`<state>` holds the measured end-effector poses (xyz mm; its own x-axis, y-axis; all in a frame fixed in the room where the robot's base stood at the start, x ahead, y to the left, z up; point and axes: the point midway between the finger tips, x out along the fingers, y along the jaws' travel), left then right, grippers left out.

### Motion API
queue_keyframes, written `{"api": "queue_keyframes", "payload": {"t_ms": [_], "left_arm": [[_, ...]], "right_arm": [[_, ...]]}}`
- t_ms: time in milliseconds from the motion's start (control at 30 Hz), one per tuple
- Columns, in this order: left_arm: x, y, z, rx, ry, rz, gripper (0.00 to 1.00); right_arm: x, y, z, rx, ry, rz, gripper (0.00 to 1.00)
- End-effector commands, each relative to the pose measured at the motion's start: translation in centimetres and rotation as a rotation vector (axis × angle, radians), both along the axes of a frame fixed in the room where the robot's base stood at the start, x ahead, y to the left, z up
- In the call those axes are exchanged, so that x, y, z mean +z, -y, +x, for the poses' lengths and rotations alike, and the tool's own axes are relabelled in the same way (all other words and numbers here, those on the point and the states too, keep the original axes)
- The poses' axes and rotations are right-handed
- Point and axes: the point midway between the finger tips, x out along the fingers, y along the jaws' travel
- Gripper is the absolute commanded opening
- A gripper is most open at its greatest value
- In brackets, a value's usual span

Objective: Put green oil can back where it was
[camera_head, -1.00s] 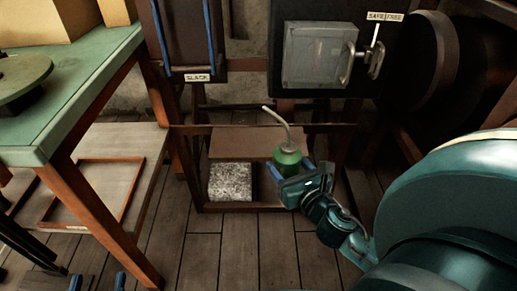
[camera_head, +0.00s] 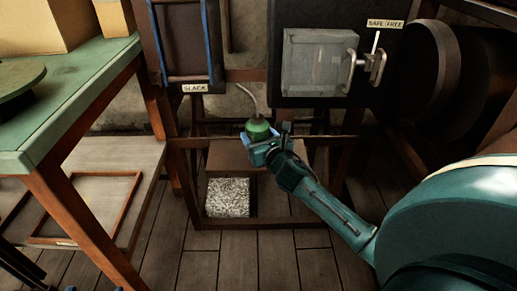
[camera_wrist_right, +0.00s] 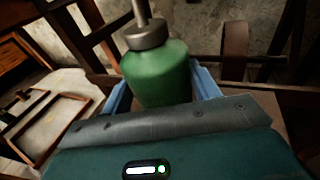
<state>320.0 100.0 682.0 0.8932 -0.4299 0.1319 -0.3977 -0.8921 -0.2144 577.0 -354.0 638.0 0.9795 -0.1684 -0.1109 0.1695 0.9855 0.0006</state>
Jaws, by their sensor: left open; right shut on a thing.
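The green oil can (camera_head: 259,130) has a round green body, a grey collar and a long bent spout. It is upright and held in the air in front of the low wooden rack. My right gripper (camera_head: 264,146) is shut around its lower body. In the right wrist view the can (camera_wrist_right: 157,72) sits between the blue fingers (camera_wrist_right: 163,92), its base hidden by the gripper. My left gripper (camera_head: 94,289) shows only as blue fingertips at the bottom edge, spread apart and empty, far from the can.
A green-topped table (camera_head: 85,90) stands left, with a framed outline (camera_head: 85,208) on its lower shelf. The low rack (camera_head: 290,208) holds a speckled block (camera_head: 228,197). Above hang a panel labelled SLACK (camera_head: 194,88) and a guard box (camera_head: 318,62) with handles.

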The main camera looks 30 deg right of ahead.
Motion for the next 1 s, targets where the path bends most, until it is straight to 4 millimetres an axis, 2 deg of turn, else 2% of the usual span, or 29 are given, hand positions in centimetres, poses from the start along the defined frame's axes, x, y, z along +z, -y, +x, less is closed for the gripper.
{"api": "queue_keyframes", "payload": {"t_ms": [300, 800, 833, 1000], "left_arm": [[-0.5, 0.6, 0.4, -0.032, 0.013, -0.096, 0.53], [-0.1, 0.7, 0.4, -0.040, 0.011, -0.120, 0.53], [0.0, 0.7, 0.4, -0.040, 0.011, -0.120, 0.53], [0.0, 0.7, 0.4, -0.040, 0.010, -0.120, 0.53]], "right_arm": [[-3.3, 0.0, 0.1, 0.001, 0.003, 0.001, 0.29], [-3.7, 0.0, 0.0, 0.001, 0.002, 0.001, 0.29], [-3.8, 0.0, 0.0, 0.001, -0.001, 0.001, 0.63], [-3.8, 0.0, 0.0, 0.001, -0.001, 0.001, 0.77]]}}
